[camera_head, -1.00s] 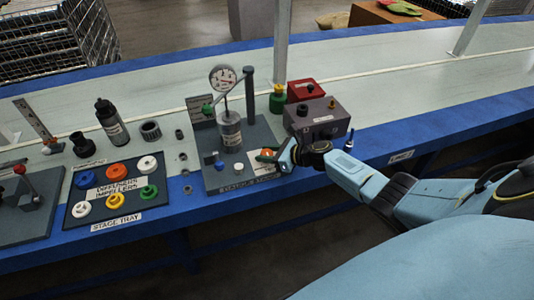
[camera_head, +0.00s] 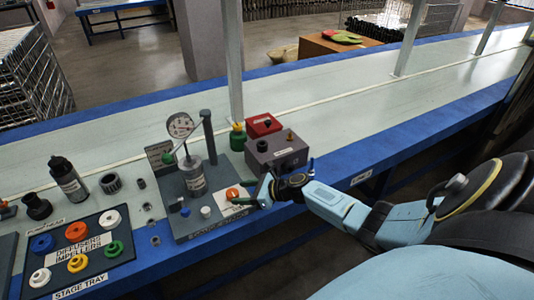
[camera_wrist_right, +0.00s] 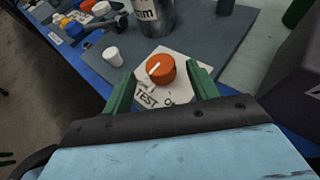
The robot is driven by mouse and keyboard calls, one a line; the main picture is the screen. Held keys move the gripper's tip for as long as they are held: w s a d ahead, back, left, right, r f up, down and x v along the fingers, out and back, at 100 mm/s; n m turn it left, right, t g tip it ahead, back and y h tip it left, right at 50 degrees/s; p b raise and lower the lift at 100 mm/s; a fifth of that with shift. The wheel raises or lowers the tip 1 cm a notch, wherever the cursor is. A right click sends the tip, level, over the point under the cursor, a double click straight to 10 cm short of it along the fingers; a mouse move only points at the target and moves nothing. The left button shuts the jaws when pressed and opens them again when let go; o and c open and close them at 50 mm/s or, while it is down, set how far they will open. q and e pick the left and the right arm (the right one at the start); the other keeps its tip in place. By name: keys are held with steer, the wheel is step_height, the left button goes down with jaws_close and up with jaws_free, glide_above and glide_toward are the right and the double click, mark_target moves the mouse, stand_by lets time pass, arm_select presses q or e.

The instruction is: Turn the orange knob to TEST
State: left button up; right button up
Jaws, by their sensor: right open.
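The orange knob (camera_wrist_right: 160,68) sits on a white label plate (camera_wrist_right: 182,86) at the front right of the grey pump board. A white pointer line on the knob points to the lower left in the wrist view. The word TEST (camera_wrist_right: 146,98) is printed on the plate's near left side. The knob also shows in the head view (camera_head: 233,192). My right gripper (camera_wrist_right: 162,82) is open, with one green finger on each side of the knob. I cannot tell if the fingers touch it. My left gripper is not in view.
A stage tray (camera_head: 120,262) with coloured rings lies at left.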

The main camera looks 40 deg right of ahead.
arm_select(q)
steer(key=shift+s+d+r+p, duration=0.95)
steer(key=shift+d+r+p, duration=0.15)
steer(key=shift+p, duration=0.15)
arm_select(e)
steer(key=v, duration=0.9)
